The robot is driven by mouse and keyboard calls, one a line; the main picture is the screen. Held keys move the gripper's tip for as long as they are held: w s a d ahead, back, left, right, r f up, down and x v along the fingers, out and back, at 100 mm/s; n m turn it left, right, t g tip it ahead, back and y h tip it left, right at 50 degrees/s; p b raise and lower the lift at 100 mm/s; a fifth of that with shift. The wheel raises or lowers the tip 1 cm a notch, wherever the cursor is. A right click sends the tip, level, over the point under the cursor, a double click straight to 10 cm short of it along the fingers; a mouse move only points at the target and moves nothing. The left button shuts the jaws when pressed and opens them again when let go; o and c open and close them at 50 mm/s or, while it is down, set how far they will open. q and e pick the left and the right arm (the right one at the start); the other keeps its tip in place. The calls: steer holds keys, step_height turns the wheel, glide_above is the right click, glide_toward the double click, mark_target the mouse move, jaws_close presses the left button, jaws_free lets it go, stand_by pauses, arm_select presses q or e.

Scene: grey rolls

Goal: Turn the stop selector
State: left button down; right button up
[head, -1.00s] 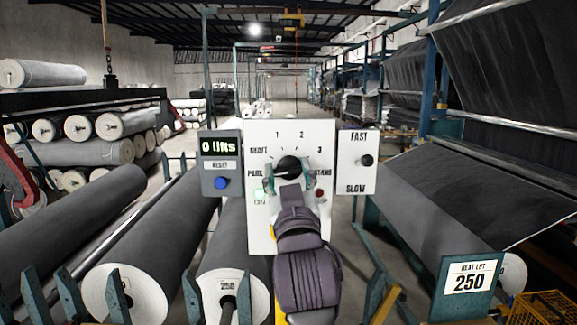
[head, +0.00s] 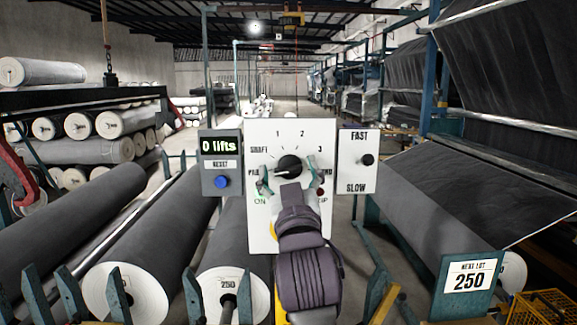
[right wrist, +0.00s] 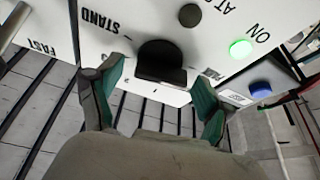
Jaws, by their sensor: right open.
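The stop selector is a black round knob (head: 290,166) on a white panel (head: 262,134) with positions marked around it, including SHAFT, 1, 2 and 3. Its pale pointer line is turned to the left, toward a partly hidden label below SHAFT. My right gripper (head: 290,184) is in front of the panel, just below the knob. Its green-padded fingers are spread to either side, with nothing between them. In the right wrist view the knob (right wrist: 160,60) lies beyond the open fingertips (right wrist: 158,97), with gaps on both sides. My left gripper is not seen.
A box with a "0 lifts" display (head: 220,147) and blue reset button (head: 222,182) stands left of the panel. A FAST/SLOW switch plate (head: 357,160) is on the right. Grey rolls (head: 150,240) fill the left. A "next lot 250" sign (head: 468,277) stands at lower right.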

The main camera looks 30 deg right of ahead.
step_height(320, 180, up, 10)
stand_by(0.4)
steer(key=shift+f, duration=0.1)
stand_by(0.5)
